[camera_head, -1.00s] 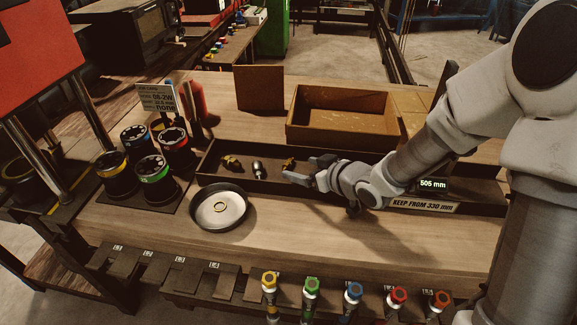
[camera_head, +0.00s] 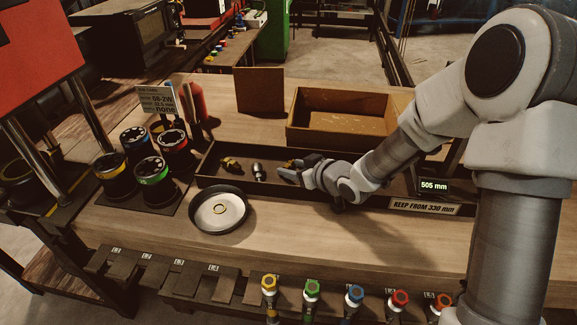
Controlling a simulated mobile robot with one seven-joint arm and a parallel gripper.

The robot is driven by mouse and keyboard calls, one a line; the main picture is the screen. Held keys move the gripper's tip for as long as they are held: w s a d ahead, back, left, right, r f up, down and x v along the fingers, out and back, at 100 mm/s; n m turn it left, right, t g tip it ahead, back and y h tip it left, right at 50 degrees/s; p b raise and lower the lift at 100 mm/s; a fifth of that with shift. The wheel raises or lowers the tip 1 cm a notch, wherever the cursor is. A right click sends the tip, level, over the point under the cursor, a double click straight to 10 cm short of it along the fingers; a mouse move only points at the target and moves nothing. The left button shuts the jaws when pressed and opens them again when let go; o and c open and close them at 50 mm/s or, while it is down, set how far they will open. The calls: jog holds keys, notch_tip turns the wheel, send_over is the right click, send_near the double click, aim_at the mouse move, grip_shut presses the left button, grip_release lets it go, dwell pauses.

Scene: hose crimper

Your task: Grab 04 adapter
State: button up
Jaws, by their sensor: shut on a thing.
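Three small fittings lie along the long dark tray (camera_head: 330,191). They are a brass-coloured fitting (camera_head: 231,164) at the left, a silver one (camera_head: 259,171) in the middle, and a brass-coloured one (camera_head: 292,163) at the right. My gripper (camera_head: 288,172) is low in the tray, with its fingers shut on the right brass fitting, which is mostly hidden behind them. No 04 marking can be read on any fitting.
Coloured die pots (camera_head: 152,171) stand further left. An open brown box (camera_head: 341,115) is behind the tray. Hoses with coloured ends (camera_head: 354,294) hang along the front edge.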

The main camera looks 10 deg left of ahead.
jog(key=c, duration=0.4)
jog(key=shift+r, duration=0.1)
